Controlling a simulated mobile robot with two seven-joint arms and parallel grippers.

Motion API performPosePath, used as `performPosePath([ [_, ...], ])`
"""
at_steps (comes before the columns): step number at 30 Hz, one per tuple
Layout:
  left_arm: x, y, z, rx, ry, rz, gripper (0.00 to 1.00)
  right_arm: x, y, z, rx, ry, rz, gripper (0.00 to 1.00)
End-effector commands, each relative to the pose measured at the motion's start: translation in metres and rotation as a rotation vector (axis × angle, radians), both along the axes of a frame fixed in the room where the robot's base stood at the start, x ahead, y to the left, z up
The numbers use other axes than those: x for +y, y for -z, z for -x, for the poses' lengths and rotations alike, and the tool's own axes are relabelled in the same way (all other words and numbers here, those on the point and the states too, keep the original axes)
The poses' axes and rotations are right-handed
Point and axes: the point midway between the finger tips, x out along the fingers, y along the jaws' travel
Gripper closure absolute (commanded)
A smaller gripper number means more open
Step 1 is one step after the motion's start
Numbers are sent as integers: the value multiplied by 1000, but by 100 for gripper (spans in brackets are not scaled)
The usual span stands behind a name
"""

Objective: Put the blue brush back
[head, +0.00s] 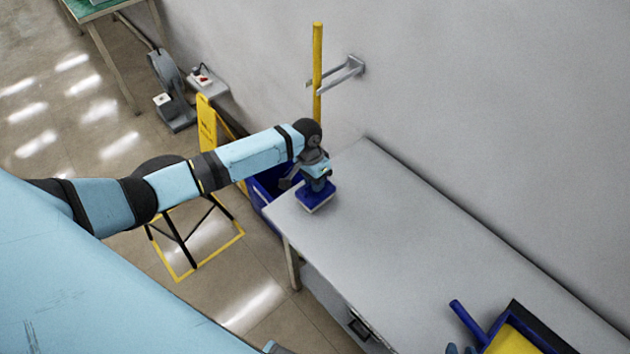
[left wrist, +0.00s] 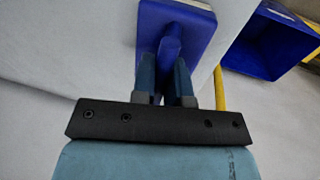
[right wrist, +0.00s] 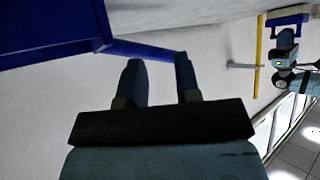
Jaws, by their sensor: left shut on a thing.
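The blue brush (head: 316,198) is at the far left end of the grey table in the head view. My left gripper (head: 319,178) is above it, shut on its handle. In the left wrist view the handle (left wrist: 170,45) stands between the two fingers, with the wide blue block (left wrist: 190,22) beyond them. I cannot tell whether the brush touches the table. My right gripper (right wrist: 158,75) is open and empty. A blue bar-like handle (right wrist: 150,50) passes just beyond its fingertips; I cannot tell if they touch.
A blue and yellow container (head: 515,338) with a blue handle stands at the table's near right. The middle of the table (head: 390,230) is clear. A blue bin (head: 262,188) and yellow sign (head: 207,125) stand past the left end. A yellow pole (head: 317,70) hangs by a wall bracket (head: 345,70).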

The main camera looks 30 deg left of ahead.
Motion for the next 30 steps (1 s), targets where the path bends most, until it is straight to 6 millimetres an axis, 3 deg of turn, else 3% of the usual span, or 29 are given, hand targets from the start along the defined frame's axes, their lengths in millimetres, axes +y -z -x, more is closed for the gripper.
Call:
performPosePath([
  [11, 0, 4, 0, -1, 0, -1, 100, 1, -3, -1, -5, -2, -2, 70],
  [12, 0, 4, 0, -1, 1, -1, 77, 1, -3, -1, -5, -2, -2, 70],
  [15, 0, 4, 0, -1, 1, -1, 60, 2, -3, -1, -5, -2, -2, 70],
  [24, 0, 1, -1, -2, 1, 0, 60, 2, -1, 0, -1, -2, -2, 70],
  [30, 6, -27, -3, -5, 1, -1, 60, 1, 1, 0, 1, -3, -1, 70],
])
